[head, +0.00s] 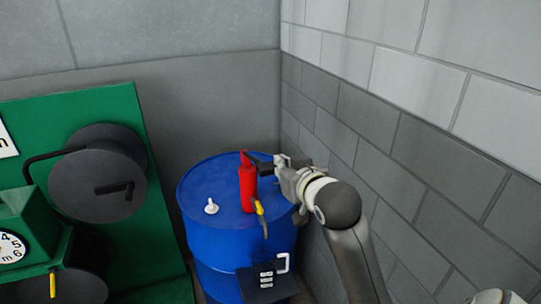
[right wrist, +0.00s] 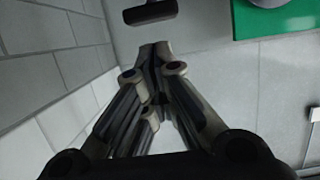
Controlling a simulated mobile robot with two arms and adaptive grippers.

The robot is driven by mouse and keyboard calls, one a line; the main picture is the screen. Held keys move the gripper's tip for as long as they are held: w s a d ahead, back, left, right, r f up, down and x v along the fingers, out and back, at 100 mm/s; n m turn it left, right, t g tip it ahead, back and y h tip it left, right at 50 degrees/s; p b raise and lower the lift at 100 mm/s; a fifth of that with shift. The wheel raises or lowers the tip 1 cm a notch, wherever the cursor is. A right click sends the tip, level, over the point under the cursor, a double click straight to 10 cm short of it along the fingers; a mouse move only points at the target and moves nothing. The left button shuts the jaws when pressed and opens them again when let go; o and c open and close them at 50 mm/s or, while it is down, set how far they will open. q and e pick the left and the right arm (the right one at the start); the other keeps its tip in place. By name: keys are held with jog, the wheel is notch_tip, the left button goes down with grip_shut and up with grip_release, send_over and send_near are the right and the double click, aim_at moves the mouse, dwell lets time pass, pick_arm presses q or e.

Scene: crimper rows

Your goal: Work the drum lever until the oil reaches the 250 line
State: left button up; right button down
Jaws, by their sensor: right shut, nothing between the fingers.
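A blue drum (head: 222,240) stands in the corner with a red pump (head: 248,188) upright on its top. A short black lever (head: 262,163) runs from the pump's head toward the right. My right gripper (head: 281,163) is at the lever's outer end. It is shut with nothing between its fingers; I cannot tell whether it touches the lever. In the right wrist view the shut fingers (right wrist: 155,52) point toward a dark bar (right wrist: 150,11), perhaps the lever. A yellow-ended spout (head: 260,210) hangs from the pump. A jug-like container with a white handle (head: 283,263) sits below; its oil level is unreadable.
A white cap (head: 211,207) sits on the drum top. A green stand (head: 140,240) with dark reels (head: 98,180) and a numbered dial (head: 12,247) fills the left. A grey block wall (head: 400,130) is close on the right.

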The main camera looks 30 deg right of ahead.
pick_arm(q)
jog(key=shift+s+r, duration=0.3)
jog(key=shift+r, duration=0.15)
pick_arm(e)
jog(key=shift+t, duration=0.3)
jog(key=r, duration=0.1)
jog(key=s+r, duration=0.2)
jog(key=r, duration=0.1)
jog(key=shift+s+a+r, duration=0.1)
jog(key=shift+s+a, duration=0.1)
jog(key=shift+a, duration=0.05)
pick_arm(q)
jog(key=shift+w, duration=0.15)
pick_arm(e)
jog(key=shift+w, duration=0.2)
